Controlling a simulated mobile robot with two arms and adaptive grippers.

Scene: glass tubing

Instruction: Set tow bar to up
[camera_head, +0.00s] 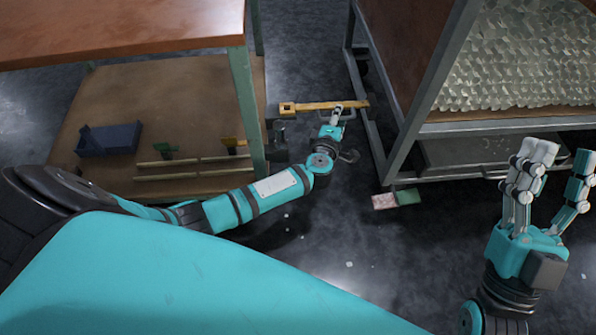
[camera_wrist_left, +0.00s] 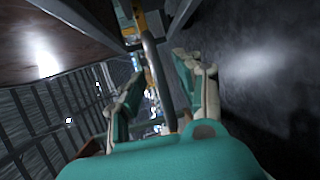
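The tow bar (camera_head: 318,106) is a yellow bar with a square ring at its left end. In the head view it reaches left from the metal cart on the right, low and roughly level. My left gripper (camera_head: 336,115) is at the middle of the bar, its fingertips by it; contact is unclear. In the left wrist view its fingers (camera_wrist_left: 160,85) stand apart, with a grey curved rod (camera_wrist_left: 153,65) between them. Yellow parts (camera_wrist_left: 152,22) show beyond the fingertips. My right gripper (camera_head: 558,170) is open and empty at the right, away from the bar.
The cart (camera_head: 400,105) holds glass pieces (camera_head: 515,55) at the right. A brown-topped table (camera_head: 120,30) with a lower shelf stands at the left; a dark blue box (camera_head: 108,139) is on the shelf. A small pink and green item (camera_head: 397,199) lies on the floor.

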